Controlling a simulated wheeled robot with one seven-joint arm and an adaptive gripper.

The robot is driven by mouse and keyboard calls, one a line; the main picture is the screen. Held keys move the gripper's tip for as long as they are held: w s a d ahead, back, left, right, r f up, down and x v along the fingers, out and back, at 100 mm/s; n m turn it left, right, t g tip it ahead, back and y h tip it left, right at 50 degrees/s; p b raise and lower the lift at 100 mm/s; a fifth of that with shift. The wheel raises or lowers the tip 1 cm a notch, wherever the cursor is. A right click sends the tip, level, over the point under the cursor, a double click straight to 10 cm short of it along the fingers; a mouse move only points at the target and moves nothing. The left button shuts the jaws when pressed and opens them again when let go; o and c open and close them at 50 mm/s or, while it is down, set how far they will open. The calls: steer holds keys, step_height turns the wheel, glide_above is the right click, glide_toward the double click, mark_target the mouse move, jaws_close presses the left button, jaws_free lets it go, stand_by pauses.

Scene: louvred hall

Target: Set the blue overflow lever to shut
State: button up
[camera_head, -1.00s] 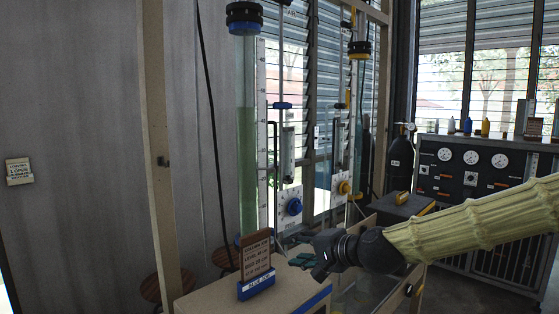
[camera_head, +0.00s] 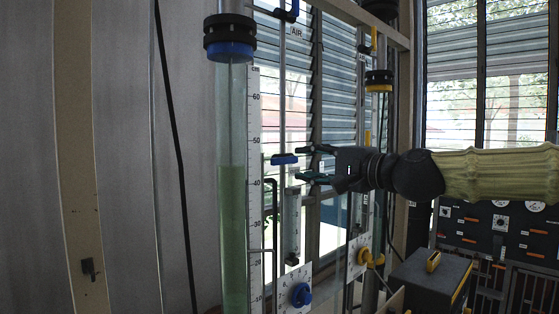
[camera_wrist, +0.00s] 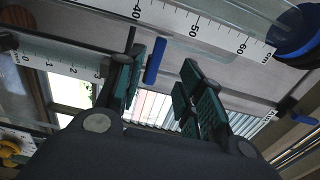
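A blue lever (camera_head: 284,159) sits on a thin vertical pipe right of the green-filled column, and its handle lies about level in the head view. No label on it can be read. In the wrist view the blue lever (camera_wrist: 155,60) shows between the fingertips, closer to the left finger. My gripper (camera_head: 311,163) is open with teal pads, just right of the lever and at about its height. The open fingers also show in the wrist view (camera_wrist: 163,62). I cannot tell whether a finger touches the lever.
The clear column (camera_head: 232,185) with its scale (camera_head: 254,140) stands left of the lever. A blue knob (camera_head: 301,294) is below, and another blue valve (camera_head: 287,14) is above. A yellow valve (camera_head: 371,257) and a dark case (camera_head: 432,282) are to the right.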

mark_target(282, 162)
steer(key=w, duration=0.1)
steer(key=w+a, duration=0.2)
steer(key=shift+f, duration=0.25)
steer(key=shift+w+a+r, duration=0.15)
steer(key=shift+w+a, duration=0.15)
steer(key=shift+a, duration=0.3)
steer(key=shift+x, duration=1.55)
steer(key=shift+w, duration=0.1)
steer(key=shift+w+a, duration=0.25)
steer(key=shift+s, duration=0.1)
jaws_close()
